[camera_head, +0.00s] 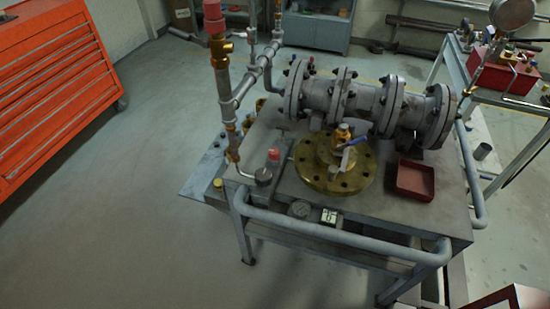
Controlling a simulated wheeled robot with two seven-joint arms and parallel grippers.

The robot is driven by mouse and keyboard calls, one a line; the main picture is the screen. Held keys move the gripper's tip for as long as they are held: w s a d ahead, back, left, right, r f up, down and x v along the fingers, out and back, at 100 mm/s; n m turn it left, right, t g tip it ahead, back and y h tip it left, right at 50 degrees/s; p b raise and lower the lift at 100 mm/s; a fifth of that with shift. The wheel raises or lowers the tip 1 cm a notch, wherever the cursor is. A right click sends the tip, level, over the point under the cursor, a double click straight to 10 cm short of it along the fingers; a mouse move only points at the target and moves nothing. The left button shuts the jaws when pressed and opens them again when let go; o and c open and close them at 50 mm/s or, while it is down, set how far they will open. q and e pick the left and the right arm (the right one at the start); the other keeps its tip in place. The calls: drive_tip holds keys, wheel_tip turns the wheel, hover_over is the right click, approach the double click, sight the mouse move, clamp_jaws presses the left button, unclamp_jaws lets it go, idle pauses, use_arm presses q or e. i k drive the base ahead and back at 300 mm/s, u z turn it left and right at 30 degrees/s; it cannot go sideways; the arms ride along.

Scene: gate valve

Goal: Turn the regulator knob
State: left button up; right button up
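A steel workbench (420,218) carries grey flanged pipework (340,98) and a round brass flange (337,178) with a small valve and a blue-tipped lever (356,142) on it. A small red knob-like cap (273,155) stands left of the brass flange. A larger red cap (213,14) tops the upright pipe at the left, above a brass fitting. No part is labelled, so I cannot tell which red part is the regulator knob. Neither of my grippers shows in the view.
A red tray (414,180) sits on the bench's right side. An orange drawer cabinet (55,85) stands at the left. The floor between is clear.

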sight(263, 177)
drive_tip(key=z, duration=0.35)
drive_tip(key=k, duration=0.4)
drive_tip(key=z, duration=0.6)
